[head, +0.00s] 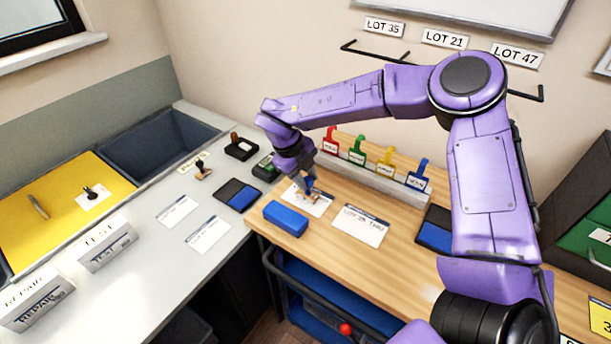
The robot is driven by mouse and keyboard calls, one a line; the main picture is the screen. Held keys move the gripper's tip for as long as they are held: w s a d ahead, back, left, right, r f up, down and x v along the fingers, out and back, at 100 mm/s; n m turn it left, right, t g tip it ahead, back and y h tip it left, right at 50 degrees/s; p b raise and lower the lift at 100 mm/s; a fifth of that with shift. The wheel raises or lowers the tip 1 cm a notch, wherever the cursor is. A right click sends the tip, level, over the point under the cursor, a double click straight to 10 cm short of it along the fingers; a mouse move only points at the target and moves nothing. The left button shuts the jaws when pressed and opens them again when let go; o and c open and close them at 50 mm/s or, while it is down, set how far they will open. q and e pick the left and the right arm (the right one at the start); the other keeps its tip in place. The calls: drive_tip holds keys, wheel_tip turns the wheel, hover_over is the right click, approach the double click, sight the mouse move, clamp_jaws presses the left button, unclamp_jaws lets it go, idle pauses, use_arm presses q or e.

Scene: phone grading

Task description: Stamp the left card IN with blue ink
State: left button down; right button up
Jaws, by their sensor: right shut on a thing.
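A white card (298,204) lies on the wooden bench, left of a second white card (360,226) with print on it. My right gripper (308,187) points down over the left card, shut on a small brown thing that looks like a wooden stamp (313,196). The gripper hides part of that card and I cannot tell whether the stamp touches it. An ink pad with a blue field (437,234) lies right of the cards, partly behind my arm. Another blue pad (238,195) lies on the grey counter. My left gripper is not in view.
A blue box (285,218) sits just in front of the left card. A rack (370,182) with red, green, yellow and blue tags stands behind the cards. The grey counter holds two cards (177,211) (208,235), a stamp (203,173) and dark pads (241,148).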

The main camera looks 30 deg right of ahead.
wheel_tip(320, 180, up, 7)
drive_tip(key=p, duration=0.5)
drive_tip(key=shift+w+p, duration=0.1)
drive_tip(key=shift+p, duration=0.25)
drive_tip(key=shift+f, duration=0.1)
drive_tip(key=shift+d, duration=0.1)
